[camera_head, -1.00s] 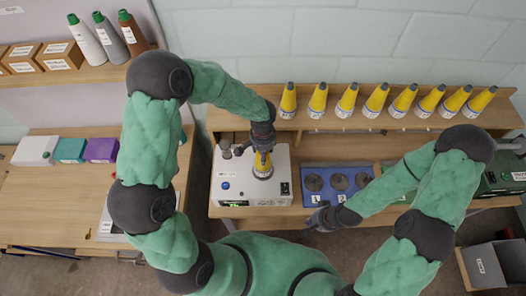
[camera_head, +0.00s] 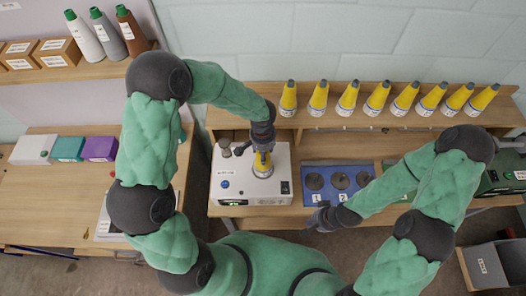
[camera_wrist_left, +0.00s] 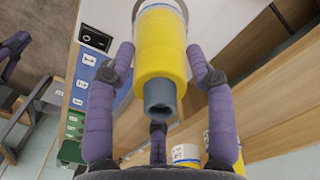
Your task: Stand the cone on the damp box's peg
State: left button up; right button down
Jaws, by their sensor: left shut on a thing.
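A yellow cone (camera_head: 262,168) with a grey tip stands upright on top of the white box (camera_head: 228,170), which has a green display and a blue button. My left gripper (camera_head: 262,150) comes down from above and is shut around the cone. In the left wrist view the cone (camera_wrist_left: 160,50) sits between the purple fingers of this gripper (camera_wrist_left: 160,62), its grey tip toward the camera. The peg is hidden, so I cannot tell how the cone sits on it. My right gripper (camera_head: 322,218) is low in front of the blue tray, away from the cone; its fingers are too small to read.
Several yellow cones (camera_head: 376,100) stand in a row on the back shelf. A blue tray (camera_head: 312,170) with dark round pads lies right of the box. A dark metal knob (camera_head: 225,147) stands at the box's back left. A grey bin (camera_head: 480,266) is at the lower right.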

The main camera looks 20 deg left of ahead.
pick_arm(q)
jog(key=o, duration=1.1)
jog(key=shift+c, duration=0.2)
jog(key=shift+r, duration=0.1)
notch_tip(320, 180, up, 12)
